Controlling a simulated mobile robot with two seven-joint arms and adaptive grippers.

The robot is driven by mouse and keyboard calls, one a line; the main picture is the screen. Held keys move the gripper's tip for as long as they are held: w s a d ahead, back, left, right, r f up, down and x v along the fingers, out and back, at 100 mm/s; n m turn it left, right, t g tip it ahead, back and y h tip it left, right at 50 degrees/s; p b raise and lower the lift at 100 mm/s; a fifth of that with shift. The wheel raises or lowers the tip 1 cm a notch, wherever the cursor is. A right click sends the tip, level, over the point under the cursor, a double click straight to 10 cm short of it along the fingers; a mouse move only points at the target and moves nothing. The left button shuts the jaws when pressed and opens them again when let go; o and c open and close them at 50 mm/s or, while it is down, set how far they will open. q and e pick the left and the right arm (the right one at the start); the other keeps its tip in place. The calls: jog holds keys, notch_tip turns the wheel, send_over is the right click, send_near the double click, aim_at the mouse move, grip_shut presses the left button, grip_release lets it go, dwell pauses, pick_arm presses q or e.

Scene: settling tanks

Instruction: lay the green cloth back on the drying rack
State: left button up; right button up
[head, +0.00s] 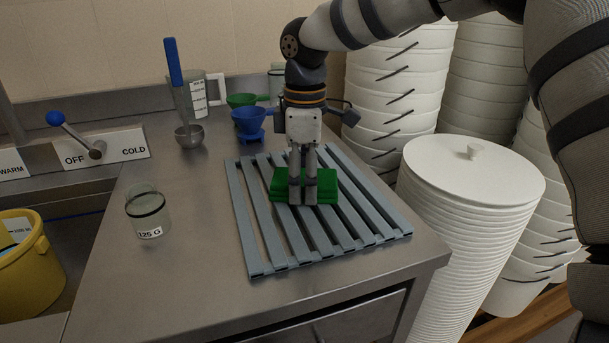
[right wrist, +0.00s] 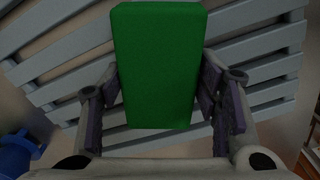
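The green cloth (head: 326,186) is a thick folded block. It is over the middle of the slatted blue-grey drying rack (head: 256,268) in the head view, resting on the slats or just above them; I cannot tell which. The near finger hides part of the cloth in the head view. My left gripper is out of view.
A glass jar labelled 125 G (head: 148,215) stands left of the rack. Behind are a blue funnel (head: 249,122), a green funnel (head: 242,100) and a measuring jug (head: 188,100). Stacked white tubs (head: 462,220) stand close on the right. A yellow bucket (head: 28,265) is at left.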

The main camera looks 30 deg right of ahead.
aim_at(305, 176)
jog(key=o, duration=0.3)
notch_tip(305, 176, up, 12)
jog(key=shift+r, duration=0.2)
dwell(0.5)
